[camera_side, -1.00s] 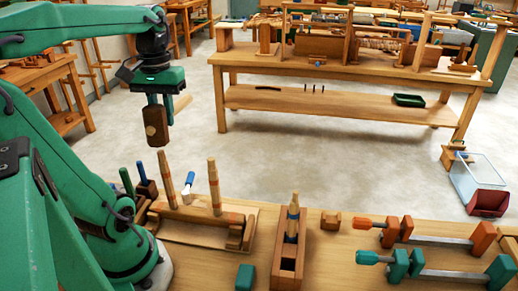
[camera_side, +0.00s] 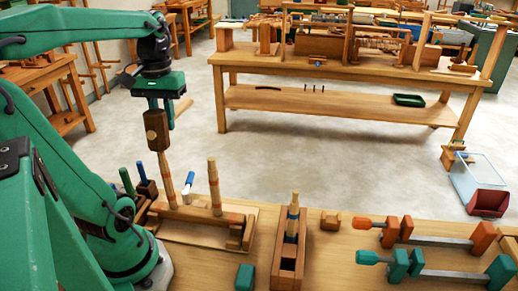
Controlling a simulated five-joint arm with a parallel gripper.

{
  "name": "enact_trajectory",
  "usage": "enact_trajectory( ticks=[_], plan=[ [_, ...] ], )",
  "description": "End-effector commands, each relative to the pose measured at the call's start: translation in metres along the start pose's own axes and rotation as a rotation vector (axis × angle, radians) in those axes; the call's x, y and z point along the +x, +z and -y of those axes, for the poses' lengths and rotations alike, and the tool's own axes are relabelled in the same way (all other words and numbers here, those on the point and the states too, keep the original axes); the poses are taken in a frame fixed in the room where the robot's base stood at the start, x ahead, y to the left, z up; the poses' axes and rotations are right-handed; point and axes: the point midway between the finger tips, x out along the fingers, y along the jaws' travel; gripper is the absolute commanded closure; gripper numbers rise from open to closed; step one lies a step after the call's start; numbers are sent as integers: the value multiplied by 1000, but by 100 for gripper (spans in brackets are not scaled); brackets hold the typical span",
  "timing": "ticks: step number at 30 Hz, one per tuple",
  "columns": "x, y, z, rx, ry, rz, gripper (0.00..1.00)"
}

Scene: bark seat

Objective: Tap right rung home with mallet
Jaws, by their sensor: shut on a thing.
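My gripper (camera_side: 160,92) points down and is shut on a mallet. The mallet's dark wooden head (camera_side: 157,130) hangs below it, and the pale handle (camera_side: 182,106) shows at the right. The head is over the top of the picture-left rung (camera_side: 167,182); I cannot tell whether they touch. A second rung (camera_side: 214,187) stands to its right. Both rungs look upright in a wooden rail (camera_side: 193,216) on the bench. I cannot tell which one the task calls right, or how deep each sits.
A slotted wooden block (camera_side: 289,262) holds a peg at centre. Orange (camera_side: 425,236) and green (camera_side: 440,273) clamps lie to the right. A small wood block (camera_side: 330,220) and a green block (camera_side: 245,277) lie nearby.

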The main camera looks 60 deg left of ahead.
Motion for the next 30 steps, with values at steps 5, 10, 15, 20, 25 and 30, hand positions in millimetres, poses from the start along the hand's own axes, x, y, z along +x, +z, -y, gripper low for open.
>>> enact_trajectory(
  ticks=[5, 10, 15, 20, 25, 30],
  plan=[
    [10, -1, 0, 0, 0, -3, 100],
    [5, -1, 0, 0, 0, -3, 100],
    [-13, 0, 0, 0, 1, -5, 100],
    [-26, 0, 0, 0, 0, -3, 100],
    [-28, 1, 0, 0, 0, -2, 100],
    [-28, 1, 0, 0, 0, -2, 100]
  ],
)
